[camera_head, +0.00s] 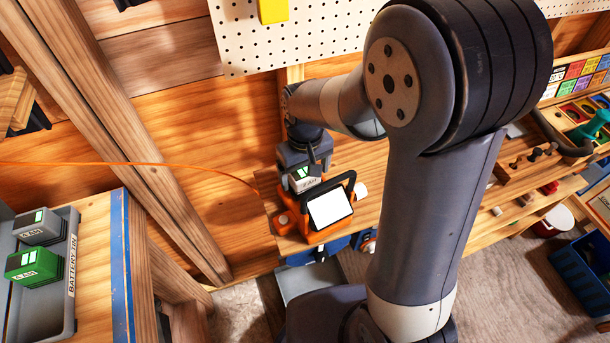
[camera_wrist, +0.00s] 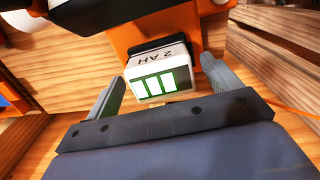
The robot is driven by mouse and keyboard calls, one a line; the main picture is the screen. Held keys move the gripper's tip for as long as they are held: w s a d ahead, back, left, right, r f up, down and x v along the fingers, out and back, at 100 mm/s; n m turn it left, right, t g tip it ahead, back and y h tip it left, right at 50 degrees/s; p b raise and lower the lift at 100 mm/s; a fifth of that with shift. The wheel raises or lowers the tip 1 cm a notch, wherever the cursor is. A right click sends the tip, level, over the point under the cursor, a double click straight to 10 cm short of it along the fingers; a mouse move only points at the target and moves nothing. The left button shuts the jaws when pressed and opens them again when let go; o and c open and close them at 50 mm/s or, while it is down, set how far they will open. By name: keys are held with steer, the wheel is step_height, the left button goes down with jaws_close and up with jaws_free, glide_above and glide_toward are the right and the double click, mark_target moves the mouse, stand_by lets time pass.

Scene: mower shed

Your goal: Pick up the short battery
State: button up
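A short white battery marked 2 AH (camera_wrist: 160,72), with a green and white level display, sits against the black mount of an orange device (camera_wrist: 150,22) in the wrist view. It also shows in the head view (camera_head: 304,182), under my gripper (camera_head: 306,165). In the wrist view my gripper's fingers (camera_wrist: 163,72) stand open on either side of the battery, with narrow gaps beside it. Whether either fingertip touches it is hard to tell. The orange device (camera_head: 283,222) has a white panel and a black handle and stands on the wooden bench.
An orange cord (camera_head: 150,165) runs toward the bench. A pegboard (camera_head: 310,40) is behind. A blue crate (camera_head: 580,290) stands at lower right.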

steer(key=c, duration=1.2)
